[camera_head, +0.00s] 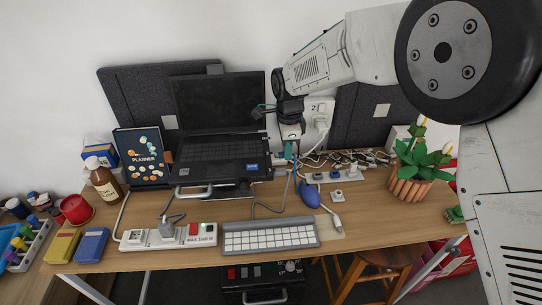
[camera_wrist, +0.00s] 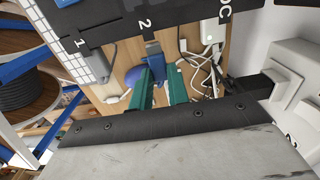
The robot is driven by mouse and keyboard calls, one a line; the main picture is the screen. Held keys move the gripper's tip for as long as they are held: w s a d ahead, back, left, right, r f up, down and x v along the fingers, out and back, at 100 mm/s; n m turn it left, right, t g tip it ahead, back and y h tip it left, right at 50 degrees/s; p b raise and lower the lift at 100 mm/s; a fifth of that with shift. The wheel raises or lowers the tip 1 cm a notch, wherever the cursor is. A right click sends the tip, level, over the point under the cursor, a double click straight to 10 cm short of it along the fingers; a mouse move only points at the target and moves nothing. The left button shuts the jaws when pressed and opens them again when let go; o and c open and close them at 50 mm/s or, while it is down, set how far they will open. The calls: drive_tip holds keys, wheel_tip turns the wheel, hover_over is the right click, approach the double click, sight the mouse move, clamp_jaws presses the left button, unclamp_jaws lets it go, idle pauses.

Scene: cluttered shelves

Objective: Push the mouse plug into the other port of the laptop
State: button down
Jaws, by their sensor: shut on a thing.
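The laptop (camera_head: 222,150) stands open on the desk; in the wrist view its dark side edge (camera_wrist: 110,38) carries the labels 1, 2 and DC. My gripper (camera_head: 288,151) is at the laptop's right side. In the wrist view its teal fingers (camera_wrist: 157,84) are shut on a small grey-blue plug (camera_wrist: 152,49), which I take for the mouse plug. The plug points at the edge beside label 2; I cannot tell whether it is inside the port. The blue mouse (camera_head: 309,194) lies on the desk to the right, below the gripper.
A grey cable with a plug (camera_wrist: 106,52) is near label 1, and a white plug (camera_wrist: 207,32) at DC. A keyboard (camera_head: 270,238), power strip (camera_head: 140,238), loose white plug (camera_head: 338,222) and tangled cables (camera_head: 345,160) lie around. A potted plant (camera_head: 410,185) stands right.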

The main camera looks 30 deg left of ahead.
drive_tip(key=shift+s+a, duration=0.7)
drive_tip(key=shift+a, duration=0.3)
idle(0.9)
drive_tip(key=c, duration=1.3)
unclamp_jaws()
